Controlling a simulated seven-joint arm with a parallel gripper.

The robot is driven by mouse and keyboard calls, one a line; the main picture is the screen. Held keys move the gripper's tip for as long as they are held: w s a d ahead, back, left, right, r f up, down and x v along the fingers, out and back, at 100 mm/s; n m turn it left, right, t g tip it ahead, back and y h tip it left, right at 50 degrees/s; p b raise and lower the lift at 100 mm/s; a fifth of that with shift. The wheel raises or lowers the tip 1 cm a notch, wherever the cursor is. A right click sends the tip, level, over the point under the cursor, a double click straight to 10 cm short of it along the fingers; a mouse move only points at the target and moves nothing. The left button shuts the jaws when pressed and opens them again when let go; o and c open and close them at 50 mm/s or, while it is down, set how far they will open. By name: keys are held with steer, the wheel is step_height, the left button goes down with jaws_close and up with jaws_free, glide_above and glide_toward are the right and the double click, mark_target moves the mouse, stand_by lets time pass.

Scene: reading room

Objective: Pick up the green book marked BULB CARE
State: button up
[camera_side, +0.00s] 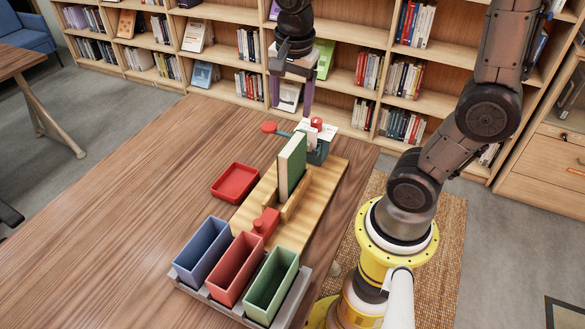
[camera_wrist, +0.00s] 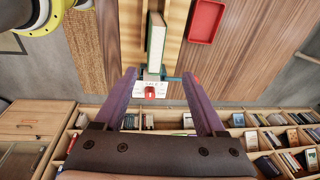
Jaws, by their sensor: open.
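A green book (camera_side: 291,165) with pale page edges stands upright in a wooden stand (camera_side: 325,182) on the table. No marking on it can be read. In the wrist view the book (camera_wrist: 157,38) shows edge-on at the top centre, ahead of the fingertips. My gripper (camera_side: 292,108) hangs above the far end of the stand, beyond the book and higher than the teal device. Its two purple fingers are apart with nothing between them. In the wrist view my gripper (camera_wrist: 159,74) is open, and the book is not between the fingers.
A teal device (camera_side: 318,154) with a red knob, white card and red-ended lever stands just beyond the book. A red tray (camera_side: 235,198) lies left. A red block (camera_side: 265,222) and blue, red and green bins stand nearer. The table's left side is clear.

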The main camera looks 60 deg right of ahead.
mark_target(293, 142)
steer(key=shift+g, duration=0.6)
steer(key=f, duration=0.3)
steer(key=d+f, duration=0.1)
steer(key=f, duration=0.3)
steer(key=d+f, duration=0.1)
steer(key=f, duration=0.3)
steer(key=shift+w+d+f, duration=0.1)
steer(key=shift+w+d, duration=0.1)
steer(key=shift+w, duration=0.2)
steer(key=shift+d+f, duration=0.1)
steer(key=shift+f, duration=2.8)
steer(key=shift+f, duration=0.2)
jaws_close()
